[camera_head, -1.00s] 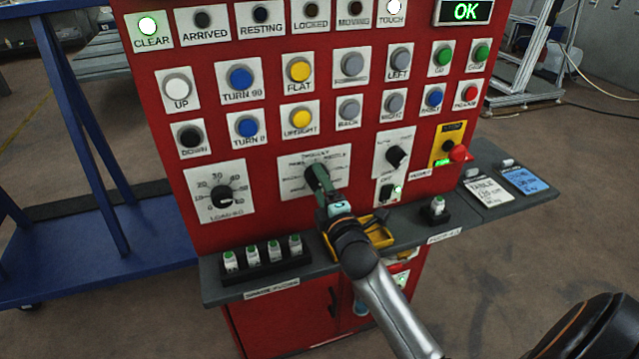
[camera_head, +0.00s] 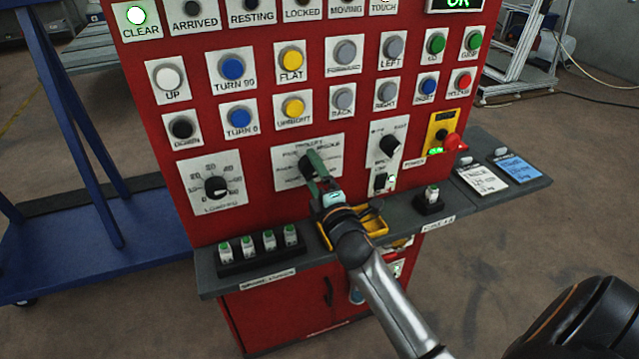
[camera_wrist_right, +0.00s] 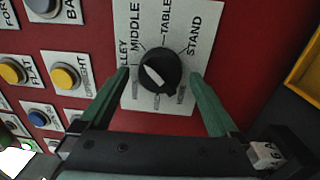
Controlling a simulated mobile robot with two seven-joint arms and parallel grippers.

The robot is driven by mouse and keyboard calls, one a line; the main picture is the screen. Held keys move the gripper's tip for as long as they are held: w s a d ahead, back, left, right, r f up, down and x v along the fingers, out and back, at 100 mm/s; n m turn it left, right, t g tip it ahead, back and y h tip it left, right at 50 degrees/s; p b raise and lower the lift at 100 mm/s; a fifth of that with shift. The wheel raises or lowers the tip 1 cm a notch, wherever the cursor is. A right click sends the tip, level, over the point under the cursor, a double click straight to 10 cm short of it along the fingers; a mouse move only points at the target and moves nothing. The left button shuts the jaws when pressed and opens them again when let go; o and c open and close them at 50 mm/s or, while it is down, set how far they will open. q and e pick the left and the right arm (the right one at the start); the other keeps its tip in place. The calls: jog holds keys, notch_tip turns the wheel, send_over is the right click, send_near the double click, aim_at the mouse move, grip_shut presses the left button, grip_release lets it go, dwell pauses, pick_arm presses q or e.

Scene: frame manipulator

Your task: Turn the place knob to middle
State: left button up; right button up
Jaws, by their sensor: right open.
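The place knob (camera_head: 307,166) is a round black knob on a white plate on the red panel. In the right wrist view the knob (camera_wrist_right: 160,70) shows a white pointer mark lying diagonally; labels MIDDLE, TABLE and STAND and a partly hidden one ending in LLEY surround it. My right gripper (camera_head: 317,163) is in front of this plate and partly covers it. In the right wrist view the gripper's green fingers (camera_wrist_right: 160,75) are open, one on each side of the knob, with visible gaps. Contact is not visible. My left gripper is out of view.
Several push buttons fill the panel above. A grey shelf (camera_head: 330,262) with a yellow tray (camera_head: 373,225) juts out below.

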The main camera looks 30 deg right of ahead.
jog(key=b+v, duration=0.1)
jog(key=v, duration=1.1)
jog(key=shift+s, duration=0.15)
jog(key=shift+a, duration=0.1)
jog(key=s+a+f+m+g+y+p, duration=0.1)
jog(key=s+a+f+m+g+y, duration=0.2)
jog(key=f, duration=0.9)
jog(key=s+a+f+m+g+y+p, duration=0.2)
jog(key=s+a+f+m+g, duration=0.4)
jog(key=s+a+f+m, duration=0.4)
notch_tip(320, 180, down, 3)
jog(key=shift+s+a+r+y, duration=0.2)
jog(key=shift+s+a+y, duration=0.35)
jog(key=shift+s+y, duration=0.4)
